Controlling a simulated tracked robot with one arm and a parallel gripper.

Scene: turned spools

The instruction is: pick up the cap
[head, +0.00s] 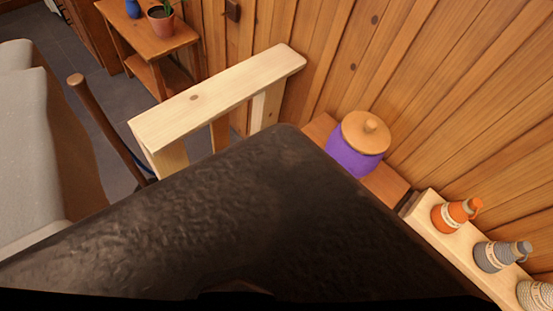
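I see no loose thing that is clearly the cap. No gripper fingers can be made out. A black strip runs along the bottom edge of the view, and I cannot tell what it is.
A large dark, rough-textured surface (230,215) fills the foreground and looks bare. Behind it are a pale wooden rail (220,95) and a small stand (150,40) with a plant pot (161,22). An orange bottle (451,216) and a grey bottle (494,256) stand on a right-hand ledge.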

